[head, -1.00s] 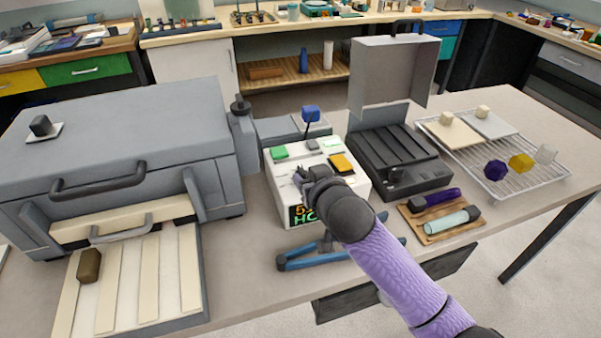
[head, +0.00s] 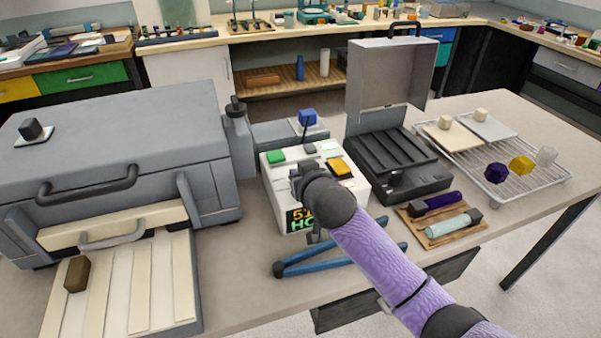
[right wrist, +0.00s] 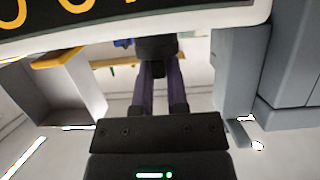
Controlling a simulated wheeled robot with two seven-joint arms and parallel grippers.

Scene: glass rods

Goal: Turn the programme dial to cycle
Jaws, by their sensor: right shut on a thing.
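The white control box (head: 273,193) stands mid-table. It has a green button (head: 276,156), a grey button, a yellow-orange button (head: 340,167) and a lit display (head: 298,219) partly covered by my arm. My right gripper (head: 303,172) is at the top face of the box, coming from the front right. In the right wrist view its two fingers are shut on a dark dial knob (right wrist: 157,46). The gripper and wrist hide the dial and its markings in the head view, so its setting cannot be read. My left gripper is not in view.
A large grey kiln (head: 110,135) stands left, with a slatted tray (head: 140,280) before it. An open dark case (head: 398,160) and a wire rack (head: 515,178) stand right. Blue tongs (head: 330,262) lie before the box. A blue-topped lever (head: 307,118) rises behind it.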

